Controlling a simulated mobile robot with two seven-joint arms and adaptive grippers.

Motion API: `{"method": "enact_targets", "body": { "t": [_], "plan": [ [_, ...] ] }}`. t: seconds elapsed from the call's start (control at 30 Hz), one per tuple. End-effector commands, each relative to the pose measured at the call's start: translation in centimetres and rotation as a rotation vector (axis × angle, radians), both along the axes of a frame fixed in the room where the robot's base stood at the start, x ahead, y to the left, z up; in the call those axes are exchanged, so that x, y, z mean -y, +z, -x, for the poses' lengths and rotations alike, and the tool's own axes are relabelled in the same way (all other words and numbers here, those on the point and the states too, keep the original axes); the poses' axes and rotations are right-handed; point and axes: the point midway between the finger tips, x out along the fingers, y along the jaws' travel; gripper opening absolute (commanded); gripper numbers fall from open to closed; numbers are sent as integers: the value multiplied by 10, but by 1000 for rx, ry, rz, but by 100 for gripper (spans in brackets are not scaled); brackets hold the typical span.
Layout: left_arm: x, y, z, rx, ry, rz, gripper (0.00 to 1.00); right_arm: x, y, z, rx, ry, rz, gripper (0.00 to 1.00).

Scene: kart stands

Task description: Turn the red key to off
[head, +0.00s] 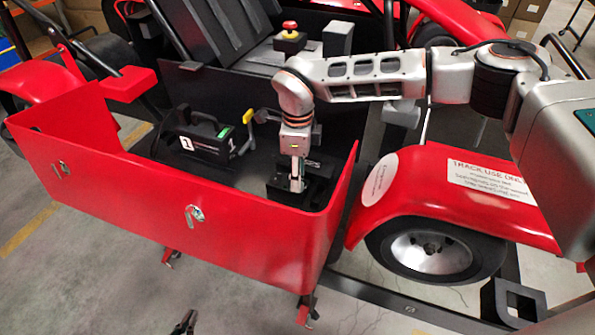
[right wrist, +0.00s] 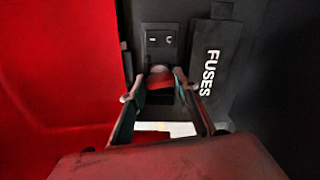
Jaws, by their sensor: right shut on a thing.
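The red key (right wrist: 160,77) sits below a small black switch plate (right wrist: 160,42) in the right wrist view. My right gripper (right wrist: 160,84) has a finger on each side of the key and is shut on it. In the head view my right gripper (head: 297,182) reaches down into the kart's red-walled front bay, and the key is hidden there. Which way the key is turned is hard to read. My left gripper (head: 186,320) shows only as dark fingertips at the bottom edge, low over the floor and away from the key.
A black "FUSES" box (right wrist: 209,68) stands right of the key. A red panel (head: 170,200) walls the bay. A black box marked 1 (head: 200,137) and a yellow-tipped lever (head: 247,116) stand nearby. A red button (head: 290,27) is by the seat.

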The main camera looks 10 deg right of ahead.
Motion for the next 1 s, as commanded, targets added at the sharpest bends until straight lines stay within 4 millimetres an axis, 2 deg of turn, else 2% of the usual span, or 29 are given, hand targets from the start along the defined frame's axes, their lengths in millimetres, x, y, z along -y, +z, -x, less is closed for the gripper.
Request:
{"method": "enact_targets", "body": {
  "t": [0.2, 0.23, 0.3, 0.7, 0.87, 1.0],
  "plan": [
    [0, 0, 0, 0, 0, 0, 0, 0, 0, 0, 2, 4, 0, 11],
    [0, 0, 0, 0, 0, 0, 0, 0, 0, 0, 2, 4, 0, 39],
    [0, 0, 0, 0, 0, 0, 0, 0, 0, 0, 2, 3, 0, 50],
    [-1, -2, 2, -3, -1, -4, 0, 0, 5, -1, 2, 1, 0, 50],
    [0, -1, 1, -1, -1, -2, 0, 0, 27, -1, 6, 2, -1, 50],
    [0, -1, 1, -2, 0, -1, 0, 0, 56, -2, 6, 1, -1, 50]
  ]
}}
